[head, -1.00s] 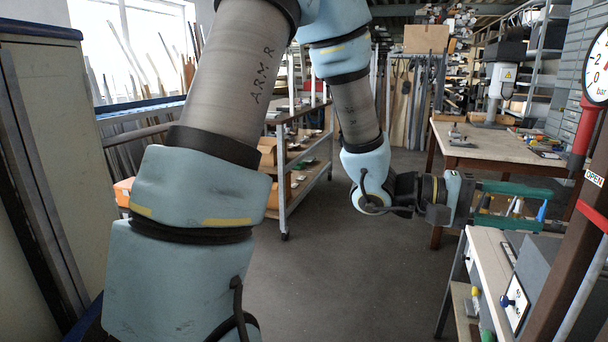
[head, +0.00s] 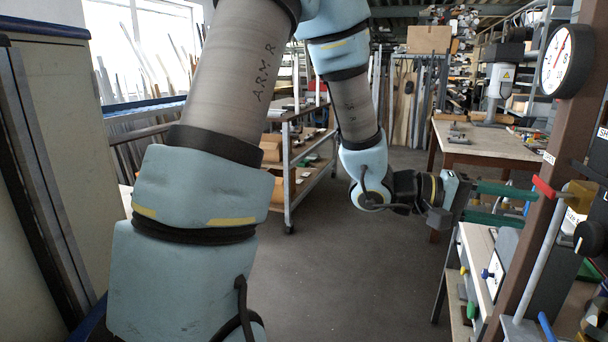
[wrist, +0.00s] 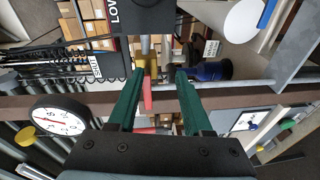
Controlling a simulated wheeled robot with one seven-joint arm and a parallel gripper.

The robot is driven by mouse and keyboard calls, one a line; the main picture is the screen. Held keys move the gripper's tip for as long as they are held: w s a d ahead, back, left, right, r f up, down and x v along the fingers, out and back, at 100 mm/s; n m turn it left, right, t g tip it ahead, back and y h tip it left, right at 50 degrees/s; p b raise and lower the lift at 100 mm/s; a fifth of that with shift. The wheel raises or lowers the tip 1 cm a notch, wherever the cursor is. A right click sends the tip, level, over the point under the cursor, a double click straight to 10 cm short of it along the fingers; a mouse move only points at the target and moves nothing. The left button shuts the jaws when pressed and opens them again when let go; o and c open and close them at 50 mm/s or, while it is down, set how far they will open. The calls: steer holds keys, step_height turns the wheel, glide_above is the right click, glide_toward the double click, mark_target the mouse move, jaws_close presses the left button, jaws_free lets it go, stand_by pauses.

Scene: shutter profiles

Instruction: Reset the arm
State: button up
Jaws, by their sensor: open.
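My gripper (head: 505,205) has two green fingers and sits right of centre in the head view, pointing to the right. Its fingers are spread apart with nothing between them. In the wrist view the open fingers (wrist: 155,100) reach toward a brown post (wrist: 250,92) that crosses the picture. A red lever (wrist: 147,97) shows in the gap between the fingers, beyond them; I cannot tell how far. My arm hangs across the left and middle of the head view, its forearm bent down to the gripper.
A brown post (head: 549,165) with a round gauge (head: 566,60) stands close to the fingertips at the right. A low bench (head: 478,250) is under the gripper. A wooden table (head: 480,145) stands behind. A shelf cart (head: 290,180) is further back. The middle floor (head: 330,270) is clear.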

steer(key=w+a+f+n+t+y, duration=0.1)
steer(key=w+a+f+t+y, duration=0.25)
steer(key=w+a+t, duration=0.35)
steer(key=w+a+f+n+t+y, duration=0.1)
steer(key=w+a+f+t+y, duration=0.3)
steer(key=w, duration=0.5)
steer(key=w+a+f+y+b, duration=0.1)
steer(key=w+a+f+y, duration=0.1)
steer(key=a, duration=0.4)
steer(key=w+a+f+y, duration=0.1)
steer(key=w+a+y, duration=0.1)
steer(key=a, duration=0.5)
steer(key=s+a+f+g+y, duration=0.2)
steer(key=s+a, duration=0.4)
steer(key=a, duration=0.2)
steer(key=s+a+f+g+y, duration=0.2)
steer(key=s+a+g+y, duration=0.1)
steer(key=s+a, duration=0.3)
steer(key=shift+a+n+g+b, duration=0.3)
steer(key=shift+a+b, duration=0.1)
steer(key=shift+a, duration=0.6)
